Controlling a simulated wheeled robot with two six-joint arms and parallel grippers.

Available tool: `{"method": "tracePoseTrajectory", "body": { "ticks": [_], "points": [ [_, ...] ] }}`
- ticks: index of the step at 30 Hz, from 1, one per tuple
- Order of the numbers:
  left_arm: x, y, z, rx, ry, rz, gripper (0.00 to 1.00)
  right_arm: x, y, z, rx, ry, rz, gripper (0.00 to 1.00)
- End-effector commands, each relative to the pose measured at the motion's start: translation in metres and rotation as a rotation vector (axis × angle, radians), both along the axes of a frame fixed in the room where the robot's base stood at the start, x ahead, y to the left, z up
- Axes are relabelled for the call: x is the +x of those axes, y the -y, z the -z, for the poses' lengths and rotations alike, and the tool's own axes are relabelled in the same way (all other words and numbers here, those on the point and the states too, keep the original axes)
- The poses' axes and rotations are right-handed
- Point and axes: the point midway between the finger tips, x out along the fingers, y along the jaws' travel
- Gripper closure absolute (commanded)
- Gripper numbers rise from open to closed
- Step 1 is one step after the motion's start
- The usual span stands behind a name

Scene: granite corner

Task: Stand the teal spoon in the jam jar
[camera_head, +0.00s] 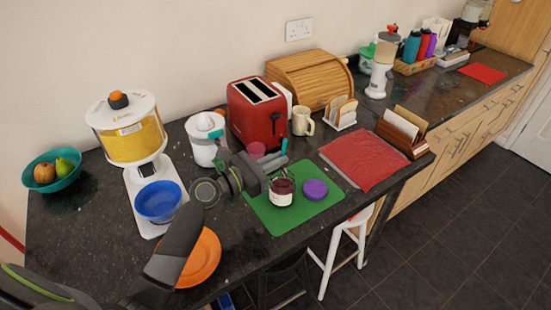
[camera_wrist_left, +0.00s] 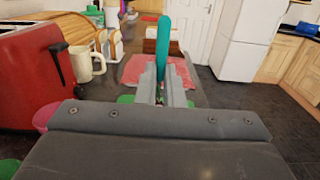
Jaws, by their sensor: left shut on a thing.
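My left gripper (camera_head: 277,168) is shut on the teal spoon (camera_head: 284,146). In the left wrist view the spoon (camera_wrist_left: 163,38) stands up from between the fingers (camera_wrist_left: 162,88). Its lower part is hidden by the gripper. The jam jar (camera_head: 282,194) stands upright on the green mat (camera_head: 262,213), dark inside with a pale label. The gripper is just above and behind the jar in the head view; whether the spoon's lower end is inside it cannot be told. My right gripper is not in view.
A purple lid (camera_head: 315,189) lies on the mat right of the jar. A pink cup (camera_head: 257,150), red toaster (camera_head: 257,114) and cream mug (camera_head: 302,122) stand behind. A red cloth (camera_head: 363,159) lies to the right. An orange plate (camera_head: 203,258) and blue bowl (camera_head: 158,201) are left.

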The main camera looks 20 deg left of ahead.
Motion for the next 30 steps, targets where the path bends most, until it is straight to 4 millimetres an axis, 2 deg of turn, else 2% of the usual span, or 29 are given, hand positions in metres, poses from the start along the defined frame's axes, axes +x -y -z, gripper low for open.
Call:
{"method": "tracePoseTrajectory", "body": {
  "ticks": [1, 13, 27, 28, 30],
  "points": [
    [0.000, 0.000, 0.008, -0.001, -0.001, 0.000, 1.00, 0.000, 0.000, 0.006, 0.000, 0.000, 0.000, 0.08],
    [0.000, 0.000, 0.038, -0.002, -0.001, 0.000, 1.00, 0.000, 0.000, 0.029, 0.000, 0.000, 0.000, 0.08],
    [0.000, 0.000, 0.044, -0.001, 0.000, 0.000, 1.00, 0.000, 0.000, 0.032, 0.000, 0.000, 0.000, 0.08],
    [0.000, 0.000, 0.044, -0.001, 0.000, 0.000, 0.89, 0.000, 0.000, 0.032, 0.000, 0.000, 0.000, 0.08],
    [0.000, 0.000, 0.044, -0.001, 0.000, 0.000, 0.80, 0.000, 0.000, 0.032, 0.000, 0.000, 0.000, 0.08]
  ]
}}
